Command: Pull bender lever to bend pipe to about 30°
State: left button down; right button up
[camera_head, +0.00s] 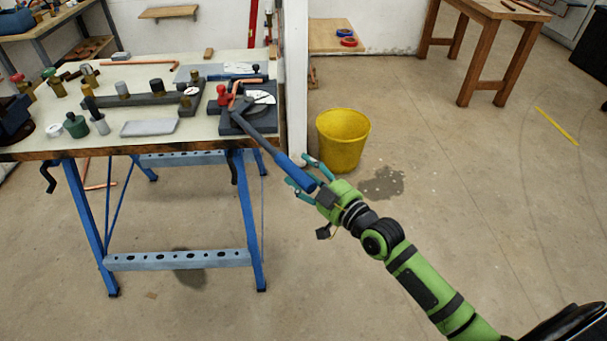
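The pipe bender (233,124) sits at the right end of the workbench, with a red part and a white angle scale (263,98). A copper pipe (235,90) shows at the bender; its bend angle is too small to read. The bender lever (262,138) slopes down to the right past the bench edge and ends in a blue handle (290,168). My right gripper (297,170) is around the handle's end, one teal finger on each side. The fingers look spread, with gaps beside the handle. My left gripper is not in view.
A white post (296,75) stands just behind the lever. A yellow bucket (342,140) stands on the floor beyond my gripper.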

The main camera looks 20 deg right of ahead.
jog(key=shift+d+r, duration=0.15)
jog(key=shift+d, duration=0.05)
jog(key=v, duration=1.2)
jog(key=shift+a, duration=0.2)
